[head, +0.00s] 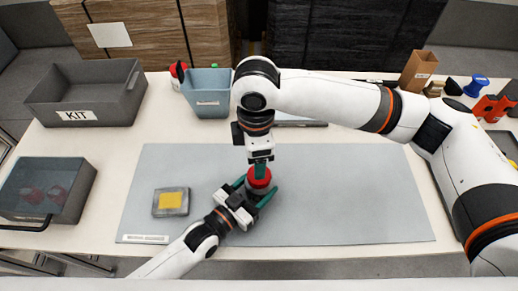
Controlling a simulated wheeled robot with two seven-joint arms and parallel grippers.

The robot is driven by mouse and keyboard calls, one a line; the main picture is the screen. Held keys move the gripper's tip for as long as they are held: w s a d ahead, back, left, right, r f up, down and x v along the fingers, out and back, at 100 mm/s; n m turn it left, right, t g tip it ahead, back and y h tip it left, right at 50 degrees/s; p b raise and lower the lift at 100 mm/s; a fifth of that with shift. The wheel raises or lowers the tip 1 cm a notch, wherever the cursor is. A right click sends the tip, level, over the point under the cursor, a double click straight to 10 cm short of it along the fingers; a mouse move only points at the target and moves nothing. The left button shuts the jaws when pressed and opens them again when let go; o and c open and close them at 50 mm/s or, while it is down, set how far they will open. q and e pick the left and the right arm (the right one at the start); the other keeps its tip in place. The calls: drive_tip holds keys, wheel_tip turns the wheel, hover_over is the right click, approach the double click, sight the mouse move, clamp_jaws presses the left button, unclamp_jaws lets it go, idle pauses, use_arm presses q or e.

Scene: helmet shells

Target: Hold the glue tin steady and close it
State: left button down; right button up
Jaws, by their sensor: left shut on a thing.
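The glue tin (259,184), with a red top, stands on the grey mat (340,205) near its middle. My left gripper (253,190) comes in from the lower left, with one green finger on each side of the tin, and is shut on it. My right gripper (260,170) points down from above, its green fingertips at the red top. It is seen edge-on, so I cannot tell whether it is open or shut, or whether it touches the top. The fingers and the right gripper hide much of the tin; a separate lid cannot be made out.
A grey box with a yellow patch (173,201) lies on the mat at left. A KIT bin (80,112), a blue bin (207,102) and a red-capped bottle (178,75) stand behind. A dark container (75,207) is far left. The mat's right half is clear below my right arm.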

drive_tip(key=n, duration=0.7)
drive_tip(key=shift+d+r, duration=0.3)
drive_tip(key=shift+f, duration=4)
drive_tip(key=c, duration=1)
drive_tip(key=o, duration=1.1)
drive_tip(key=shift+r, duration=0.1)
wheel_tip(320, 180, up, 12)
drive_tip(key=shift+f, duration=0.1)
